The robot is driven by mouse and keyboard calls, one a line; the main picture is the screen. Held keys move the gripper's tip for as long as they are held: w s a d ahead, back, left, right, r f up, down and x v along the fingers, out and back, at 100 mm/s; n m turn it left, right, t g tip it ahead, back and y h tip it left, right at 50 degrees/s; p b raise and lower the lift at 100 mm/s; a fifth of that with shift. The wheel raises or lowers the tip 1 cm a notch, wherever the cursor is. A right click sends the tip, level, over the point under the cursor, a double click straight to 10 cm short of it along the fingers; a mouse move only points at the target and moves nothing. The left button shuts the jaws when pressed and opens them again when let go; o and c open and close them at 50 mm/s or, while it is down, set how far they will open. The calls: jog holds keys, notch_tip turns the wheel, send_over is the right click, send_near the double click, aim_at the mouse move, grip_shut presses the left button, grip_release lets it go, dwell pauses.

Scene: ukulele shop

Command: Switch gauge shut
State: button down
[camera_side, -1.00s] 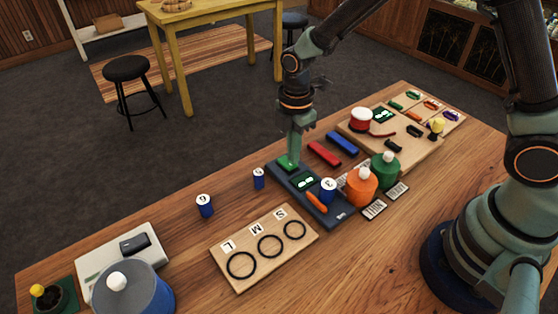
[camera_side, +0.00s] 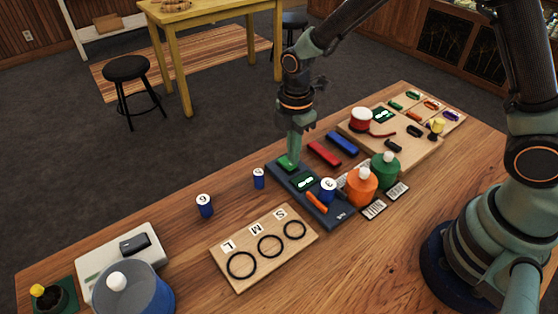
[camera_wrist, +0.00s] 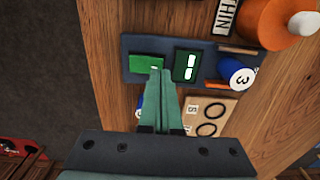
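The gauge is a dark blue panel (camera_side: 338,216) lying on the wooden table, with a small display (camera_side: 305,183) showing lit segments and a green pad (camera_side: 285,161) at its far left end. An orange stick (camera_side: 316,202) lies on its near part. In the wrist view the display (camera_wrist: 187,65) is lit and the green pad (camera_wrist: 143,65) is beside it. My gripper (camera_side: 294,163) points down at the green pad, its fingers together with nothing visible between them. In the wrist view my gripper (camera_wrist: 158,73) tip overlaps the pad's edge; contact cannot be told.
A blue can marked 3 (camera_side: 328,190) stands at the panel's right edge, near an orange spool (camera_side: 361,188) and a green one (camera_side: 386,171). Red (camera_side: 324,153) and blue (camera_side: 342,142) bars lie behind. A ring board (camera_side: 228,270) lies in front. Two more blue cans stand left.

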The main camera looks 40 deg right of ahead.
jog(key=shift+f, duration=1)
dwell(0.5)
jog(key=shift+r, duration=3.55)
jog(key=shift+d+r, duration=0.1)
jog(key=shift+r, duration=0.1)
jog(key=s+d+r+m+t, duration=0.2)
jog(key=s+d+r+m, duration=0.3)
jog(key=r+m, duration=0.2)
jog(key=s+d+r+m+t, duration=0.3)
jog(key=s+d+r+m, duration=0.2)
jog(key=m, duration=0.6)
jog(key=shift+s+d+r+t, duration=0.3)
jog(key=shift+d+r, duration=0.1)
jog(key=shift+r, duration=0.8)
